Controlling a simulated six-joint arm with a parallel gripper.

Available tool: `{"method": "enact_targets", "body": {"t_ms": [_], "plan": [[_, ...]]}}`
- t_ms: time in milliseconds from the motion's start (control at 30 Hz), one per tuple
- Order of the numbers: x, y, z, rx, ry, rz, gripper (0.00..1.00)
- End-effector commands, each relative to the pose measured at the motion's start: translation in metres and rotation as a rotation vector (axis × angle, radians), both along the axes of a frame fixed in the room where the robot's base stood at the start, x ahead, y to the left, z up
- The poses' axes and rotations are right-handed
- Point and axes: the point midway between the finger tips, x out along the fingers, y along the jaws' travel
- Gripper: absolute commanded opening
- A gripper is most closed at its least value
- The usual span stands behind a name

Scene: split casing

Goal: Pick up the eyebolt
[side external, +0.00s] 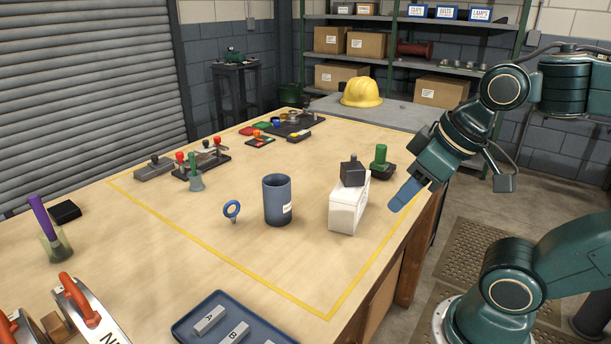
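The eyebolt (233,216) has a blue ring on a short pale shank. It stands upright on the wooden table (170,250), inside the yellow outline and just left of a dark blue cup. My gripper (404,194) hangs at the right edge of the table, well to the right of the eyebolt and apart from it. Its blue fingers overlap in this view, so I cannot tell the gap between them. I see nothing held in them.
The blue cup (277,200) and a white box (348,205) with a dark block (352,171) on top stand between my gripper and the eyebolt. A green-knobbed part (380,158) is behind the box. A blue tray (190,331) lies in front.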

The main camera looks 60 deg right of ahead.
Motion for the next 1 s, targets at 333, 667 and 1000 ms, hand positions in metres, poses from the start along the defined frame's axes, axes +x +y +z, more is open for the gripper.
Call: {"method": "enact_targets", "body": {"t_ms": [333, 667, 1000], "plan": [[0.025, 0.006, 0.016, 0.074, 0.016, -0.085, 0.36], [0.093, 0.018, 0.047, 0.264, 0.076, -0.322, 0.36], [0.173, 0.02, 0.061, 0.456, 0.163, -0.593, 0.36]]}}
